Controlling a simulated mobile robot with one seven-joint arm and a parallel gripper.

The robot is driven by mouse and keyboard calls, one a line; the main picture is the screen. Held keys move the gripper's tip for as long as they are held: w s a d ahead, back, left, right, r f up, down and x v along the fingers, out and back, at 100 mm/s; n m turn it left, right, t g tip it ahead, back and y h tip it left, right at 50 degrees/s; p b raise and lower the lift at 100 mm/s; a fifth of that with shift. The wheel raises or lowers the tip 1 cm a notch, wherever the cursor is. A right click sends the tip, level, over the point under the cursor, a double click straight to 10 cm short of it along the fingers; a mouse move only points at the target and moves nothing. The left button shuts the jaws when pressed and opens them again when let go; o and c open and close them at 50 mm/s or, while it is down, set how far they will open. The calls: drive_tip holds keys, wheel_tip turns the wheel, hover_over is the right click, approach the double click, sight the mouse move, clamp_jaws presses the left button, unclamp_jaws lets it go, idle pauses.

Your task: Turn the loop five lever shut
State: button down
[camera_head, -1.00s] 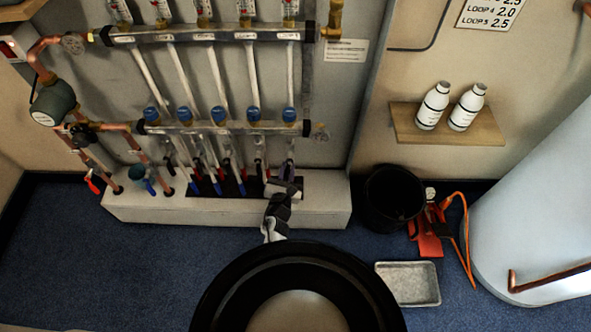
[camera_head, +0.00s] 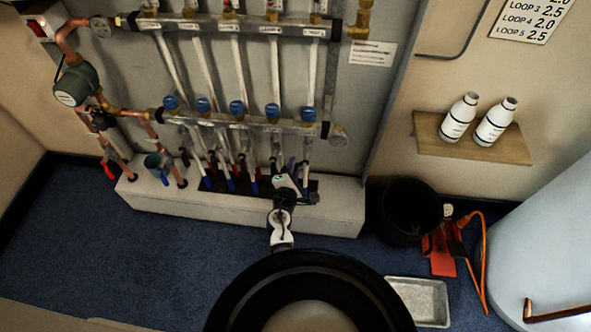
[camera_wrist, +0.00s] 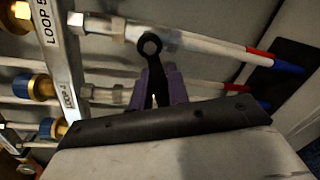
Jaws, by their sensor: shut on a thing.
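The loop five lever (camera_wrist: 153,71) is a dark lever with a round eye end, seen in the wrist view. Its eye sits on the loop five pipe (camera_wrist: 205,44), and the lever points across that pipe. My gripper (camera_wrist: 164,88) has purple fingers shut around the lever's free part. The "LOOP 5" label (camera_wrist: 45,20) is on the bar at upper left, with the "LOOP 4" label (camera_wrist: 68,97) below it. In the head view my gripper (camera_head: 291,172) is low at the right end of the manifold's lower bar (camera_head: 240,120); the lever itself is hidden there.
The loop four pipe (camera_wrist: 198,91) runs close beside my fingers. A white plinth (camera_head: 335,205) lies under the manifold. A black bucket (camera_head: 410,212), a metal tray (camera_head: 420,300) and red equipment with an orange cable (camera_head: 440,250) stand on the floor to the right.

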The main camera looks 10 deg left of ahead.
wheel_tip(320, 180, up, 2)
drive_tip(key=m+y, duration=0.1)
drive_tip(key=m, duration=0.3)
drive_tip(key=shift+w+a+m, duration=0.1)
drive_tip(key=shift+a+m, duration=0.05)
drive_tip(key=shift+m, duration=0.15)
drive_tip(key=shift+r, duration=0.1)
idle(0.3)
drive_tip(key=c, duration=1.4)
unclamp_jaws()
